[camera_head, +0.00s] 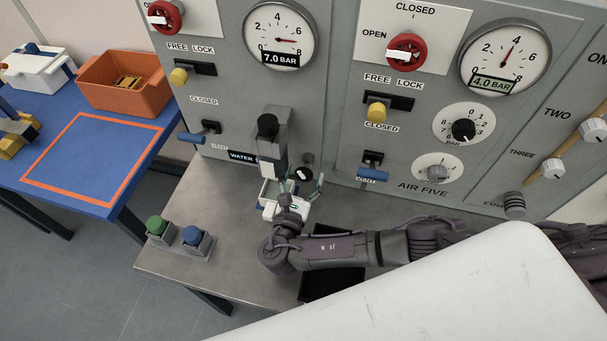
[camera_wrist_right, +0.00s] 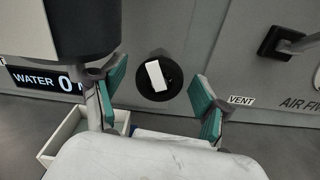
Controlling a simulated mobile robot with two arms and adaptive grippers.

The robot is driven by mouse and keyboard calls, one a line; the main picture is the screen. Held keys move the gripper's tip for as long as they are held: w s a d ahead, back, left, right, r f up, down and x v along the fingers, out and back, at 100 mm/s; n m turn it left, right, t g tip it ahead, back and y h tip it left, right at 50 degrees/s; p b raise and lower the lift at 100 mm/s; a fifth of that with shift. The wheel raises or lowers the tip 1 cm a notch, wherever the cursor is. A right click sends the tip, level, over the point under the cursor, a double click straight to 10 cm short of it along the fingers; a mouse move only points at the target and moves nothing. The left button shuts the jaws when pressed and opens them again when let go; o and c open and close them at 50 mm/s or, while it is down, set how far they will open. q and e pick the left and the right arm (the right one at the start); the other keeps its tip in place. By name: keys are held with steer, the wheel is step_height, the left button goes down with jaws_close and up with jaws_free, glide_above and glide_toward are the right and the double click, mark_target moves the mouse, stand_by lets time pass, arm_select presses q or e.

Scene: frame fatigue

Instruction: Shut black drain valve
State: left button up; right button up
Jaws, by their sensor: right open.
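The black drain valve is a round black knob (camera_wrist_right: 172,84) with a white bar on its face, low on the grey panel. In the right wrist view the bar stands nearly upright, leaning a little. The knob also shows small in the head view (camera_head: 306,172). My right gripper (camera_head: 304,187) is in front of the panel, just below the knob in the head view. Its teal fingertips (camera_wrist_right: 160,92) are open, one to each side of the knob in the picture, with gaps. I cannot tell how far they are from it in depth. My left gripper is not in view.
A black-topped grey block (camera_head: 267,128) juts out close left of the right gripper; it looms in the wrist view. A white open box (camera_wrist_right: 62,140) sits below. Green (camera_head: 157,226) and blue (camera_head: 192,236) buttons stand on the metal bench (camera_head: 190,270). A black tray lies under my forearm.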

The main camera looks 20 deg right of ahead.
steer(key=v, duration=1.1)
steer(key=shift+s+a, duration=0.25)
steer(key=shift+s, duration=0.05)
